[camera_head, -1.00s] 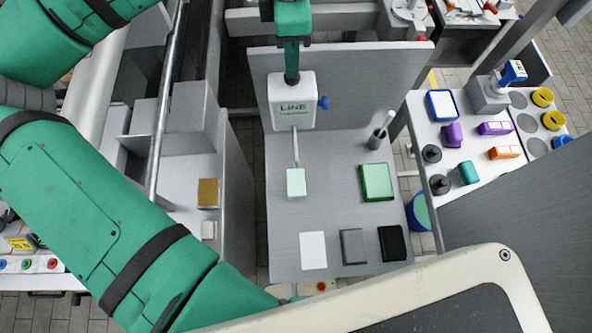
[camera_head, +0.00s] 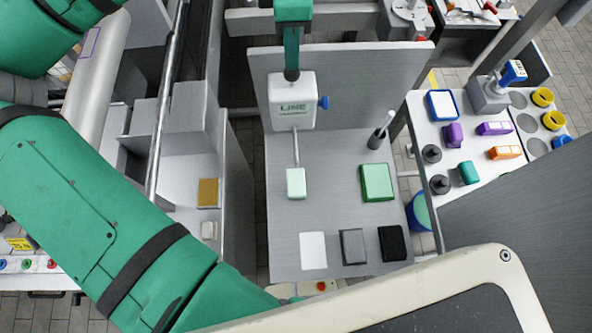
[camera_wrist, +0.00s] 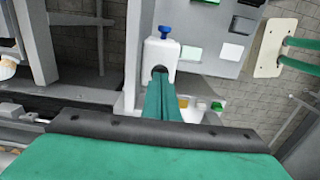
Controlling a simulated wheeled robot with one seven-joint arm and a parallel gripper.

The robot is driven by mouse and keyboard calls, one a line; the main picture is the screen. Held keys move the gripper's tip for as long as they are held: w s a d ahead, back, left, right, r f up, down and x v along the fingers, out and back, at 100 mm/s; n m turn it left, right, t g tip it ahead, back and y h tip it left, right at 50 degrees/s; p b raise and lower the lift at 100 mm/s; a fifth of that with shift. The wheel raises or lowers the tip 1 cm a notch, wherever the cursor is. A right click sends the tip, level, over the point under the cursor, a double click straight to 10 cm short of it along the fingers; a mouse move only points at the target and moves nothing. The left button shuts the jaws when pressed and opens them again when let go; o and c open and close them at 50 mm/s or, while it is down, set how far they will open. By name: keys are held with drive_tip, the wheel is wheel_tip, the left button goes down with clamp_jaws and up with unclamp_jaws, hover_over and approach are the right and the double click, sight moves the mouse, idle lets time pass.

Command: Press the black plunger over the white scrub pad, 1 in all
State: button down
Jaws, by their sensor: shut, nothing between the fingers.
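A white dispenser box (camera_head: 292,104) with a printed label and a blue side knob stands against the grey back panel. A thin spout runs from it to a pale, whitish pad (camera_head: 296,183) on the grey board. The dark plunger (camera_head: 291,75) on its top is mostly hidden by my gripper. My gripper (camera_head: 291,70) is shut and empty, its teal fingers pointing at the plunger from above. In the wrist view the fingertips (camera_wrist: 160,76) lie over a black spot on the box (camera_wrist: 161,52). Whether they touch the plunger I cannot tell.
On the board lie a green pad (camera_head: 377,182), a flat white pad (camera_head: 313,250), a grey pad (camera_head: 353,246) and a black pad (camera_head: 392,243). A small cup (camera_head: 377,141) holds a stick. A side table (camera_head: 415,110) carries coloured blocks.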

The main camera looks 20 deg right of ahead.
wheel_tip(320, 180, up, 6)
idle(0.8)
idle(0.5)
